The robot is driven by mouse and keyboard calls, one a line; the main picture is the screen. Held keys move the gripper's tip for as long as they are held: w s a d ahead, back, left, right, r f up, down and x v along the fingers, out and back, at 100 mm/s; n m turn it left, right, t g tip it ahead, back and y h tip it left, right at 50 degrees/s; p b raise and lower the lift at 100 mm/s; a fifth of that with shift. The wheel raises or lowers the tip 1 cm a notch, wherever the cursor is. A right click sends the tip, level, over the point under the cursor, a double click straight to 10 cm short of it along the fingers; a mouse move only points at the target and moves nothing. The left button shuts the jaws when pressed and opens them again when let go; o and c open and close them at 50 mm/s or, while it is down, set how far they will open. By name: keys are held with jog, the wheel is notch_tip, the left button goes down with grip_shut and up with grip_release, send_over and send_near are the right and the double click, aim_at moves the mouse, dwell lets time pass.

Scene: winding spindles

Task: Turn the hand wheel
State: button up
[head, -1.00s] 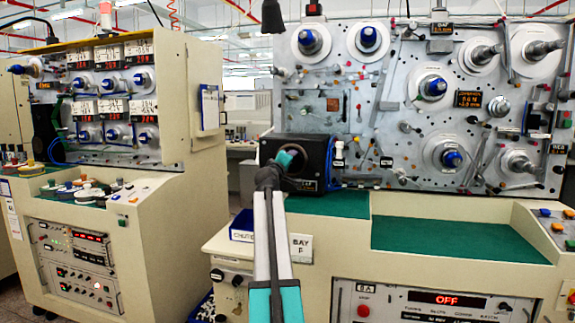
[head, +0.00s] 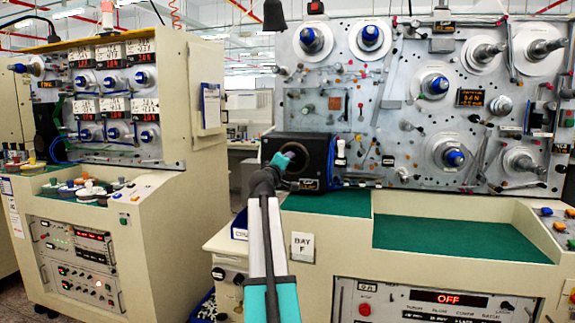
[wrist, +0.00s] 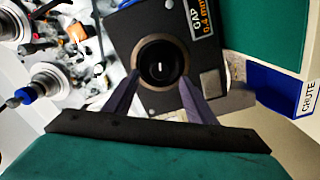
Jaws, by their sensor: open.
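A black box marked "GAP 0.4 mm" (wrist: 140,25) shows close up in the wrist view. On its face is a round black part with a bronze ring (wrist: 163,63) and a small white mark at its centre. It looks like the hand wheel, though no rim or handle shows clearly. In the head view the same black box (head: 321,150) is at the lower left of the right machine's panel. My gripper (head: 294,153) is in front of its round face. In the wrist view my gripper (wrist: 160,83) is open, one finger each side of the round part. I cannot tell whether they touch it.
A green mat (head: 440,238) lies on the ledge below the panel. A blue chute bin (head: 239,224) is at the ledge's left end. Spindles with blue knobs (head: 434,85) stick out of the panel. Another machine (head: 200,120) stands at left, with a gap between.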

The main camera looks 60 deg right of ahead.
jog(key=v, duration=0.8)
jog(key=shift+a, duration=0.2)
jog(key=shift+r, duration=0.1)
dwell(0.4)
